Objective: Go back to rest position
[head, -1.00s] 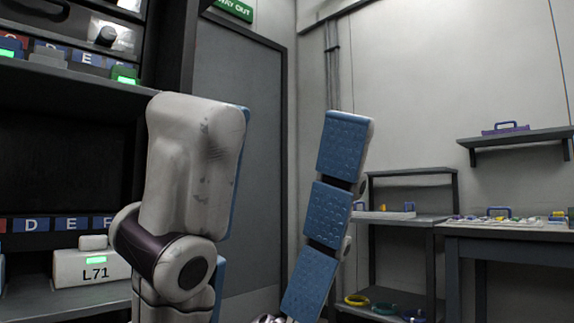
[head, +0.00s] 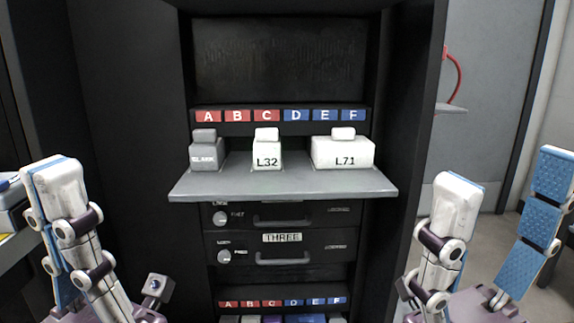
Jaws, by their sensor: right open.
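My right gripper (head: 507,178) stands upright at the lower right in the head view. Its fingers are spread wide apart, with nothing between them. My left gripper (head: 62,185) is at the lower left. One long white finger with a blue side points up, and a short purple-grey joint shows to its right. Its grip cannot be made out, and I see no object in it. Both grippers stand apart, on either side of a dark cabinet.
The cabinet's grey shelf (head: 285,187) juts out between my grippers. It bears a grey block (head: 206,154), a white L32 block (head: 267,153) and a white L71 block (head: 343,153). Drawers (head: 283,248) lie below. A grey table edge (head: 20,248) is at far left. Floor shows at right.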

